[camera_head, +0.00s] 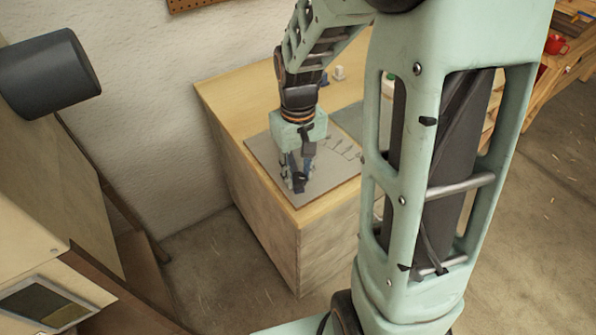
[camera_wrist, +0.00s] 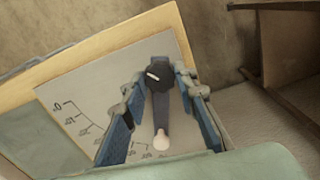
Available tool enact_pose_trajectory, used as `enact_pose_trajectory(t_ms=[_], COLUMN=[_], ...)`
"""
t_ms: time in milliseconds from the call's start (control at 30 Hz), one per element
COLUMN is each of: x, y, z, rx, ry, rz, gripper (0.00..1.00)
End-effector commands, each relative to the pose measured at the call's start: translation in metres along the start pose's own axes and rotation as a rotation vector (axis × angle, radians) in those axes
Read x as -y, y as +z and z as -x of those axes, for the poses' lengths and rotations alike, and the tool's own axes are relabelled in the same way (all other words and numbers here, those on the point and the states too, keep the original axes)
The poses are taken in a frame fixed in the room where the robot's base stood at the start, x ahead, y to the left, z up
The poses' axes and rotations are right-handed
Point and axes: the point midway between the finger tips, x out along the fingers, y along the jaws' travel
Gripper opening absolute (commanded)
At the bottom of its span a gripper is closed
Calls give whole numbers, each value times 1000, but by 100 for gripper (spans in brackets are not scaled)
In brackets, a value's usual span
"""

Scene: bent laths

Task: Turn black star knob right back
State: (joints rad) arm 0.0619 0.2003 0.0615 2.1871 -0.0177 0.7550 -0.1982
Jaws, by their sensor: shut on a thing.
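The black star knob (camera_wrist: 161,76) sits between my fingertips in the wrist view, with a short white mark on its top. A dark bar (camera_wrist: 161,110) runs from beside the knob down the picture to a pale rounded end (camera_wrist: 162,141). My gripper (camera_wrist: 160,80) is shut on the knob, one blue-padded finger on each side. In the head view my gripper (camera_head: 298,180) points down at the grey plate (camera_head: 262,150); the knob there is mostly hidden by the fingers.
The plate has a curved printed scale (camera_wrist: 78,124) with a 0 at one end. It lies on a wooden bench (camera_head: 225,95) near its front corner. A small white object (camera_head: 339,73) stands behind my gripper. The floor around the bench's front is clear.

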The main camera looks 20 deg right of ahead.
Motion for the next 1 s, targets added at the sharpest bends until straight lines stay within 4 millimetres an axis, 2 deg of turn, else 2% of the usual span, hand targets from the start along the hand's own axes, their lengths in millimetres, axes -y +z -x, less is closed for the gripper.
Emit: enact_pose_trajectory(t_ms=[500,1000], x=[0,0], y=[0,-1], z=[1,1], rx=[-1,-3], ry=[1,2], rz=[456,664], gripper=[2,2])
